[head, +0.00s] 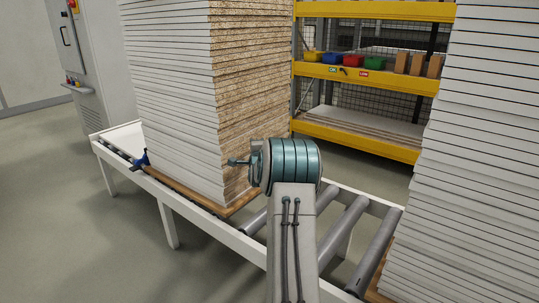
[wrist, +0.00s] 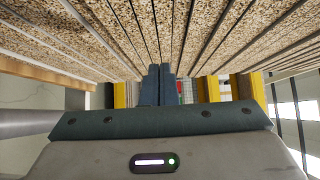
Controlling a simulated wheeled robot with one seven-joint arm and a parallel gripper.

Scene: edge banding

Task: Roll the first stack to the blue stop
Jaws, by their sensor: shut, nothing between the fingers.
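A tall stack of white panels with speckled chipboard edges (head: 258,75) stands upright on a brown base board (head: 185,192) on the roller conveyor. The blue stop (head: 142,160) is on the conveyor's near rail, by the stack's lower left corner; I cannot tell whether they touch. In the wrist view my gripper (wrist: 156,75) is shut and empty. Its fingers point along the chipboard edges (wrist: 200,35), close to them; contact is unclear.
The white-framed conveyor (head: 165,195) has bare grey rollers (head: 343,228) right of the stack. A second tall white stack (head: 470,160) stands at the right. Yellow shelving (head: 375,83) with coloured bins is behind. A grey cabinet (head: 100,60) is at the left.

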